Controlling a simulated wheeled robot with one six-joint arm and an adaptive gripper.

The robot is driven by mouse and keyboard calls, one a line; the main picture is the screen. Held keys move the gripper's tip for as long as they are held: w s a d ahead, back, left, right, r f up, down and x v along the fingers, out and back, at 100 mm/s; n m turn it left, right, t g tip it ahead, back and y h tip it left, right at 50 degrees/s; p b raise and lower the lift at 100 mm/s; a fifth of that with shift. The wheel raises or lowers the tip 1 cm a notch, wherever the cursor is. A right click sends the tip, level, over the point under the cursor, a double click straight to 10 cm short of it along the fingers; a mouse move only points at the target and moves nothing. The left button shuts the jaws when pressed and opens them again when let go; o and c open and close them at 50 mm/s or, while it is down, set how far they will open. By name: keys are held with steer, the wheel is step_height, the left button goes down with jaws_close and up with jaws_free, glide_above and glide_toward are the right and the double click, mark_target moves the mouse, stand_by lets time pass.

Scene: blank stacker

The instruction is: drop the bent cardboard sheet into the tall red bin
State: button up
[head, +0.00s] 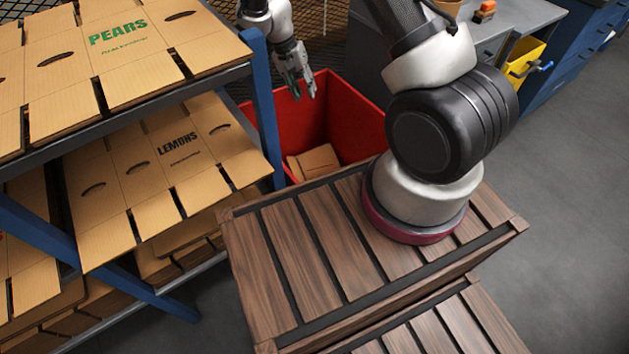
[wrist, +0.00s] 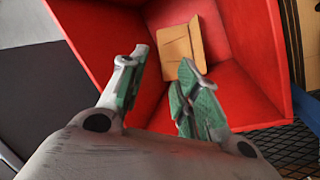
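The tall red bin (head: 348,112) stands behind my wooden base in the head view, and its red inside fills much of the wrist view (wrist: 238,100). A brown cardboard sheet (head: 313,163) lies low inside the bin, partly hidden by the near edge in the head view. It also shows in the wrist view (wrist: 183,52), with a fold line across it. My gripper (head: 297,86) hangs over the bin, well above the sheet and apart from it. In the wrist view its green-padded fingers (wrist: 158,88) are spread with nothing between them.
A blue-framed shelf (head: 262,105) at left holds flat cardboard blanks marked PEARS (head: 118,34) and LEMONS (head: 178,142). A workbench with a yellow bin (head: 524,58) and blue drawers (head: 577,55) stand at back right. Grey floor is clear at right.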

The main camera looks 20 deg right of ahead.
steer(key=v, duration=0.8)
